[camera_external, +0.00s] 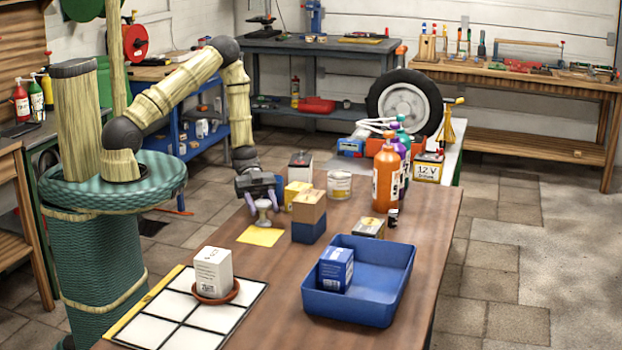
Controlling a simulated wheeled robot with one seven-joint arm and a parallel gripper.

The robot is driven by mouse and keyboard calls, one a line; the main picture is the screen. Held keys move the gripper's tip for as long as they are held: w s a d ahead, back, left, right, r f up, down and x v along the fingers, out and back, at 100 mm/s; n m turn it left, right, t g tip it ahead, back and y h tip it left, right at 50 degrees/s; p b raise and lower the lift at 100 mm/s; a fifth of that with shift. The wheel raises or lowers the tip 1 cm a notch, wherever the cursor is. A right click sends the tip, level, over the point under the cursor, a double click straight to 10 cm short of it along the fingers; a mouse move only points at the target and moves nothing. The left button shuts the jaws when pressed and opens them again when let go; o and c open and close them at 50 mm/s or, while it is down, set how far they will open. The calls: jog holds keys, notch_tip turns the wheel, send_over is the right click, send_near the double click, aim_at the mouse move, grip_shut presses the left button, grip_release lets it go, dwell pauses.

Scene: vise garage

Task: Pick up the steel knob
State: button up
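The steel knob (263,207) is a pale metallic piece with a wide round top and a narrower stem. It stands upright on the brown table (275,279), by the far edge of a yellow sheet (260,236). My gripper (262,202) points down over the knob, with one purple finger on each side of its top. The fingers look spread, with small gaps to the knob, so the gripper appears open. The knob's far side and any contact there are hidden.
Close right of the knob, a cardboard box (309,207) sits on a dark blue block (308,230). A yellow box (297,190) stands behind. A blue bin (382,300) holds a blue-and-white box. A white box (212,271) sits in a brown saucer on a white-tiled board (172,332).

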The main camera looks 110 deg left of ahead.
aim_at(263, 202)
jog(key=shift+c, duration=0.6)
jog(key=shift+r, duration=0.15)
notch_tip(263, 202, up, 10)
jog(key=shift+f, duration=0.1)
